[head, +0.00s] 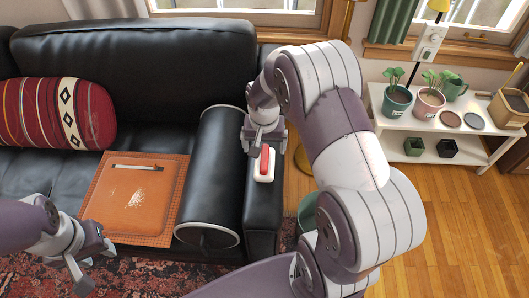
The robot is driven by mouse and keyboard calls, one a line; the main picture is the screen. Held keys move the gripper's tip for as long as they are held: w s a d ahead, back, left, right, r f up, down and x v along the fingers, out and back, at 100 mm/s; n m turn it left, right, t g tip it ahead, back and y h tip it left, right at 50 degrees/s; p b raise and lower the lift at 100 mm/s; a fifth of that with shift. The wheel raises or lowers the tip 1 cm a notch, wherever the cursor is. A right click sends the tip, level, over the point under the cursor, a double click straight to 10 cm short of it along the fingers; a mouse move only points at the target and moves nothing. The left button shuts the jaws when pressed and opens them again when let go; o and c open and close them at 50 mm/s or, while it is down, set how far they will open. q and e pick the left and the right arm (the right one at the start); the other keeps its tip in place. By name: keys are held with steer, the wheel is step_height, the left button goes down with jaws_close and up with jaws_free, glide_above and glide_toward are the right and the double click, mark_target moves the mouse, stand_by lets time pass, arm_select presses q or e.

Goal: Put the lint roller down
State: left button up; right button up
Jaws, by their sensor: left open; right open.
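A small red-and-white object (264,166), which seems to be the lint roller, lies on the black sofa armrest (262,212). Its red part is on top of its white part. My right gripper (262,143) is open, just beyond the object's far end; I cannot tell whether they touch. My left gripper (92,272) is open and empty at the lower left, in front of the sofa's front edge.
A thin white-and-dark stick (138,167) lies across the orange cushion. A black bolster (208,175) lies beside the armrest. A red patterned pillow (40,113) is at left. A white shelf (392,132) with potted plants stands at right. My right arm hides part of the floor.

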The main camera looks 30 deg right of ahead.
step_height(320, 180, up, 2)
steer(key=shift+s+a+r, duration=0.1)
steer(key=shift+s+r, duration=0.05)
steer(key=shift+r, duration=0.05)
steer(key=s+a+r+n, duration=0.3)
steer(key=s+a, duration=0.1)
steer(key=s, duration=0.2)
steer(key=s+a+r+n, duration=0.3)
steer(key=s+a+n, duration=0.1)
steer(key=s, duration=0.3)
step_height(320, 180, up, 13)
steer(key=p, duration=1.3)
steer(key=shift+w+d+f+y, duration=0.15)
steer(key=shift+w+d+y, duration=0.1)
steer(key=shift+y, duration=0.05)
